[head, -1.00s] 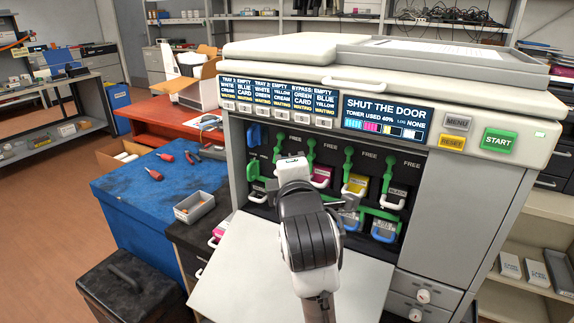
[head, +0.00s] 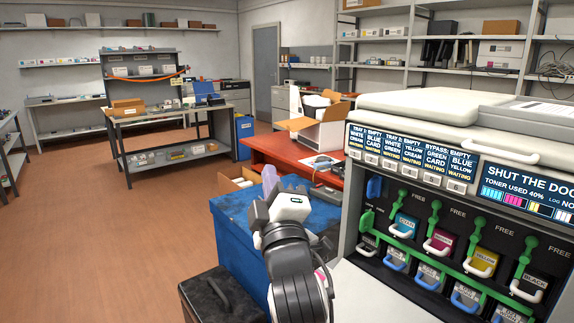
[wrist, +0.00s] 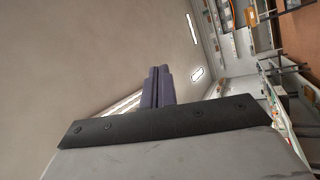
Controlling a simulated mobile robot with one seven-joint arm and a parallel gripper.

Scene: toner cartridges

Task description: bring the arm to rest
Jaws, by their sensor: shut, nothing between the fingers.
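My gripper (head: 270,180) is in the head view in front of the blue chest, left of the printer. Its fingers point up and away. In the wrist view the two purple-grey fingers (wrist: 157,88) are together with nothing between them, with ceiling and wall behind. The printer (head: 455,130) stands at the right with its front open. Cyan (head: 403,227), magenta (head: 440,241), yellow (head: 484,263) and black cartridges (head: 528,285) sit in its bay under green levers. Its display reads "SHUT THE DOOR".
The blue chest (head: 228,235) is behind my arm. A black bin (head: 215,300) stands at the lower left. A red table (head: 262,148) with an open carton (head: 318,128) is behind. The brown floor (head: 90,240) at the left is clear.

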